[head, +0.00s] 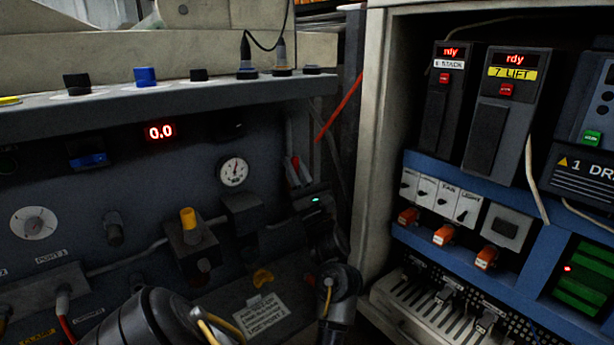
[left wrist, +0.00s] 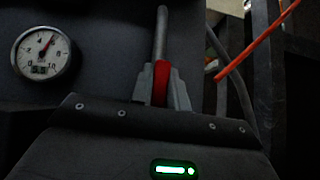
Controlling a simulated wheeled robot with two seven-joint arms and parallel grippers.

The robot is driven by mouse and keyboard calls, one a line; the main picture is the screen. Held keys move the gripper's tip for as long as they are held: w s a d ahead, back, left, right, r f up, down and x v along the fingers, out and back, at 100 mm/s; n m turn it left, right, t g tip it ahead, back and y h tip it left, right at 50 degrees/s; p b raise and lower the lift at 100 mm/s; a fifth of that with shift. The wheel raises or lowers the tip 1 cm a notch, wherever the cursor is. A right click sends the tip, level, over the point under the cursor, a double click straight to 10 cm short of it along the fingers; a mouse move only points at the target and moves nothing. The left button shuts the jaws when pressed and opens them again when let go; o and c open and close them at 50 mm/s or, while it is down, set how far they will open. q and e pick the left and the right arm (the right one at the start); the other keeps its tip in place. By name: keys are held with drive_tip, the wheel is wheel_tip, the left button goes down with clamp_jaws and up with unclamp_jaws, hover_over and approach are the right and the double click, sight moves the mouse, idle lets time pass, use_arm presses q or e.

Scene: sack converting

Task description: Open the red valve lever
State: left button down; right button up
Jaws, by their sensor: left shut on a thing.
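The red valve lever (left wrist: 162,84) stands upright in the left wrist view, with a grey rod or pipe rising above its red part. My left gripper (left wrist: 163,86) has its two grey fingers closed on the red part, one on each side. In the head view my left gripper (head: 299,172) is in front of the dark panel, right of the round pressure gauge (head: 233,172), and red shows at its fingers. The lever's lower end is hidden behind the gripper body. My right gripper is not in view.
The gauge also shows in the left wrist view (left wrist: 43,53). A yellow-topped knob (head: 188,218) sticks out left of the gripper. A thin orange-red rod (head: 338,107) slants behind it. An open pale cabinet (head: 374,130) with drives and orange switches stands close on the right.

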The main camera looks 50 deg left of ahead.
use_arm(q)
drive_tip(key=shift+a+r+n+g, duration=0.1)
drive_tip(key=shift+n+g, duration=0.2)
drive_tip(key=shift+g, duration=0.1)
drive_tip(key=c, duration=1.4)
unclamp_jaws()
drive_tip(key=shift+o, duration=0.2)
